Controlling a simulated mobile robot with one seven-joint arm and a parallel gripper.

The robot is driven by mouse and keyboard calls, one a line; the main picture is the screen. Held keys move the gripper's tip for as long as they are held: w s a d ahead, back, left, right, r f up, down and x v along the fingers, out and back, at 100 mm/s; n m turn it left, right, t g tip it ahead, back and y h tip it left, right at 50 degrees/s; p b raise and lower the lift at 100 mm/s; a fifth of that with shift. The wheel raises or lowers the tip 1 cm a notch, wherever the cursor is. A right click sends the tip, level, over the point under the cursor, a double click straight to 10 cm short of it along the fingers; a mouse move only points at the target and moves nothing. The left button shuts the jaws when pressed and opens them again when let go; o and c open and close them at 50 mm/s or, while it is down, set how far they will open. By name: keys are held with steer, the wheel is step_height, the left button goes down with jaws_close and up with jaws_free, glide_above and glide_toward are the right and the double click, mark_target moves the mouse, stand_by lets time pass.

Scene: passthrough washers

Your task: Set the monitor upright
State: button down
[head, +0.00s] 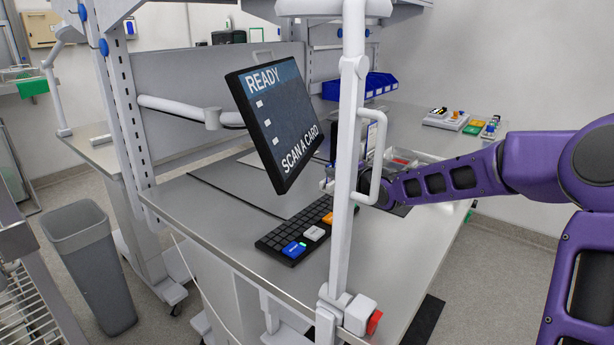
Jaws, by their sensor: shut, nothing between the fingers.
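The monitor (283,122) hangs on a jointed white arm above the bench, left of the picture's middle. Its dark screen reads "READY" and "SCAN A CARD". The monitor is rolled, with its lower edge and lower text line rising steeply to the right. My gripper (328,182) is at the end of my purple arm, just right of and below the monitor. It is shut and empty, and a white upright post hides much of it. I cannot tell whether its tip touches the monitor.
The white post (347,170) with a loop handle (376,160) stands in front of my gripper. A black keyboard (297,230) lies below the monitor. A blue bin (372,87) and small devices (446,119) sit at the back. The front bench top (385,255) is clear.

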mark_target(301, 172)
steer(key=shift+w+a+f+b, duration=0.25)
steer(key=shift+w+a+f, duration=0.3)
steer(key=shift+w+a, duration=0.55)
steer(key=shift+w+a+f+b, duration=0.2)
steer(key=shift+w+a+f, duration=0.35)
steer(key=shift+w+a, duration=0.55)
steer(key=shift+w+a+f+b, duration=0.25)
steer(key=shift+w+a+f, duration=0.3)
steer(key=shift+w+a, duration=0.55)
steer(key=shift+s+a, duration=0.2)
